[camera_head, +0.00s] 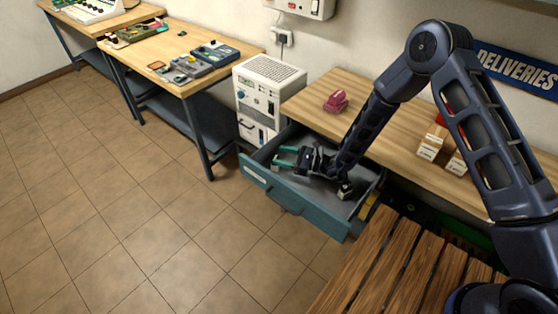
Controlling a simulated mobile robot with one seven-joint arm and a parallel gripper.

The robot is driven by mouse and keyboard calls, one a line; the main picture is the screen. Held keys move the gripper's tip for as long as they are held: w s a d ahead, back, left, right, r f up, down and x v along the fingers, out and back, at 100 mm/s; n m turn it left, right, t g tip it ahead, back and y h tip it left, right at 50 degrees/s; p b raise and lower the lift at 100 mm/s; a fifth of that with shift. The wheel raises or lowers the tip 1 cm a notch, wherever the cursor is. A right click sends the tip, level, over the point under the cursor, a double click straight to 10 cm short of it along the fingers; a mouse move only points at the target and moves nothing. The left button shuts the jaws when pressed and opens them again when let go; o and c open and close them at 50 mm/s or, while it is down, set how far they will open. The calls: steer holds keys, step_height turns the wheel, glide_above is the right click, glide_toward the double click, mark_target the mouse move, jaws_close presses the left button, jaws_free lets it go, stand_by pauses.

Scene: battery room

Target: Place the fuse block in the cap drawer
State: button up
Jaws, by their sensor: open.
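A teal drawer (296,199) stands pulled out under the wooden worktop, with a pale label on its front that is too small to read. My gripper (284,157) is low over or inside the drawer's left part, its greenish fingertips apart and pointing left. I see nothing clearly held between them. A small block with a dark top and pale side (345,190) lies in the drawer's right part, behind the front wall and apart from the fingertips. I cannot tell for sure whether it is the fuse block. My wrist and forearm hide part of the drawer floor.
A maroon object (336,102) sits on the worktop (376,122) above the drawer. Small cartons (432,143) stand farther right. A white cabinet (268,96) stands left of the drawer. A slatted wooden surface (385,270) is in front. The tiled floor at left is clear.

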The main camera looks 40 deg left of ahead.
steer(key=shift+w+r, duration=0.1)
steer(key=shift+r, duration=1.9)
steer(key=w+d+r+n+g+h, duration=0.1)
steer(key=w+d+r+n, duration=0.3)
steer(key=r, duration=0.4)
steer(key=w+d+r+n+g+h, duration=0.1)
steer(key=w+d+r+n+h, duration=0.1)
steer(key=w+d+r, duration=0.5)
steer(key=w+d+r+n+t+h, duration=0.1)
steer(key=d+r+n+h, duration=0.15)
steer(key=d+r, duration=0.35)
steer(key=w+d+r+n+h, duration=0.1)
steer(key=w+d+r+n, duration=0.15)
steer(key=d+r, duration=0.4)
steer(key=s+d+r+t+h, duration=0.2)
steer(key=d+r+t+h, duration=0.1)
steer(key=d, duration=1.4)
steer(key=s+d+r+n+t+h, duration=0.1)
steer(key=s+d+r+t+h, duration=0.1)
steer(key=d, duration=1.4)
steer(key=s+d+r+n+t+h, duration=0.1)
steer(key=d+r+t+h, duration=0.4)
steer(key=d, duration=1.2)
steer(key=s+t, duration=0.1)
steer(key=t, duration=0.1)
steer(key=shift+d+r+t, duration=0.3)
